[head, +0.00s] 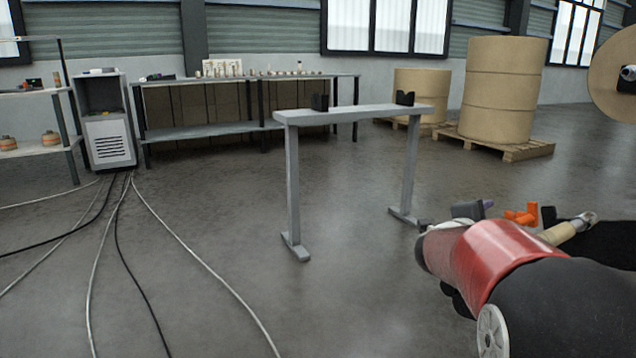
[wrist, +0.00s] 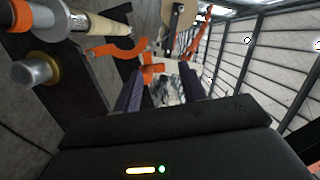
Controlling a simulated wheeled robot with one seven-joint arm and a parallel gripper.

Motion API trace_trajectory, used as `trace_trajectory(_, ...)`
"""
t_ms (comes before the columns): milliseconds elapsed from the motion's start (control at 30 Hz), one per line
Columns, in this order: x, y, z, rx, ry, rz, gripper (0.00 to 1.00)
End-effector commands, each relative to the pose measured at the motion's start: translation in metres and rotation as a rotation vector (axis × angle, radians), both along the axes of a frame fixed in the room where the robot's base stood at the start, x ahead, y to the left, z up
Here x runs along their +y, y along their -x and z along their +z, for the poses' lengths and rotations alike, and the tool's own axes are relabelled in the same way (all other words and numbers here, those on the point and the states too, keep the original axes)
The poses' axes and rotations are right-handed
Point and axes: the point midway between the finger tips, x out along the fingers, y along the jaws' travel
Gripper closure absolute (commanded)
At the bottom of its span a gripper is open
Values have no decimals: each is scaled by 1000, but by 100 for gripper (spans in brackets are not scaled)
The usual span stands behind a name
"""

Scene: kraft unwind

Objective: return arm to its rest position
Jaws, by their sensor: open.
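My gripper (wrist: 163,84) shows in the wrist view with its two dark, purplish fingers apart. I see nothing held between them. Beyond the gap lies a cluttered, small patch that I cannot make out. In the head view my red and black arm is bent at the lower right. It hides most of what is behind it, and I cannot clearly make out the gripper there. An orange piece (head: 522,215) and a tan cylinder (head: 560,233) with a metal end show just behind the arm. Similar orange (wrist: 112,48) and tan (wrist: 105,24) parts are at the wrist view's upper left.
A grey stand (head: 360,113) with two black cradles is ahead, apart from the arm. Behind it are a long bench (head: 215,131), a grey cabinet (head: 108,140) and large brown rolls (head: 502,90) on pallets. Cables (head: 120,215) cross the floor at left. The middle floor is clear.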

Motion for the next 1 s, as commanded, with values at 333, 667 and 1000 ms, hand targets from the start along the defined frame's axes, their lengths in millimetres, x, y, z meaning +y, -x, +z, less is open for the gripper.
trace_trajectory(333, 192, 69, 54, 491, 204, 922, 59)
trace_trajectory(667, 252, 250, 0, 1186, 510, 1377, 59)
trace_trajectory(1000, 242, 299, -19, 1399, 563, 1422, 59)
